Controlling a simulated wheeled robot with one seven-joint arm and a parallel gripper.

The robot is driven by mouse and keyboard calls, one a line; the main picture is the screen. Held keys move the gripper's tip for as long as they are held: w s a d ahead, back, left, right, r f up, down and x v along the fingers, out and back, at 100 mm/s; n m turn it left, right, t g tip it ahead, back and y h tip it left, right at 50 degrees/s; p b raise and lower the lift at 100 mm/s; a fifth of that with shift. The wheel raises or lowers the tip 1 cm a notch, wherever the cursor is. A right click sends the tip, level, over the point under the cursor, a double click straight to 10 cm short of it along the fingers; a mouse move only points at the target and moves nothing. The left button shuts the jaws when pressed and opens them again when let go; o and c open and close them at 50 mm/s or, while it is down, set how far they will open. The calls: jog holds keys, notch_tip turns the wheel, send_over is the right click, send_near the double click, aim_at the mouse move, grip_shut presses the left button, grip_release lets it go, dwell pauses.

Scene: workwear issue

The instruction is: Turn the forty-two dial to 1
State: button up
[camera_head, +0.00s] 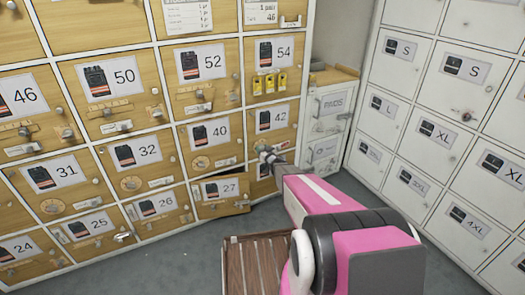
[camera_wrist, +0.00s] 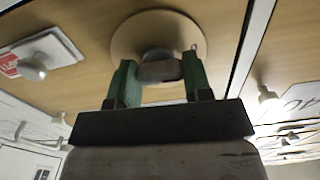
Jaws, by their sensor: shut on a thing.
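The forty-two locker door (camera_head: 288,139) is in the right column of wooden doors in the head view, with a black-and-red picture and the number 42 on its label (camera_head: 272,120). My gripper (camera_head: 266,152) reaches the lower part of this door and hides its dial there. In the wrist view, a round pale wooden dial plate (camera_wrist: 130,38) has a grey knob (camera_wrist: 159,67) at its centre. The green fingers of my gripper (camera_wrist: 160,80) are shut on the knob, one on each side. I cannot read any dial numbers or setting.
The door marked 27 (camera_head: 226,191) stands slightly ajar, below and left of my gripper. White lockers (camera_head: 430,130) line the right side. In the wrist view, a rounded white knob (camera_wrist: 33,68) sits at left.

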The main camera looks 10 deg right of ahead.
jog(key=m, duration=0.5)
dwell(0.5)
jog(key=o, duration=0.9)
jog(key=v, duration=1.1)
jog(key=shift+r, duration=0.1)
jog(key=shift+r, duration=0.1)
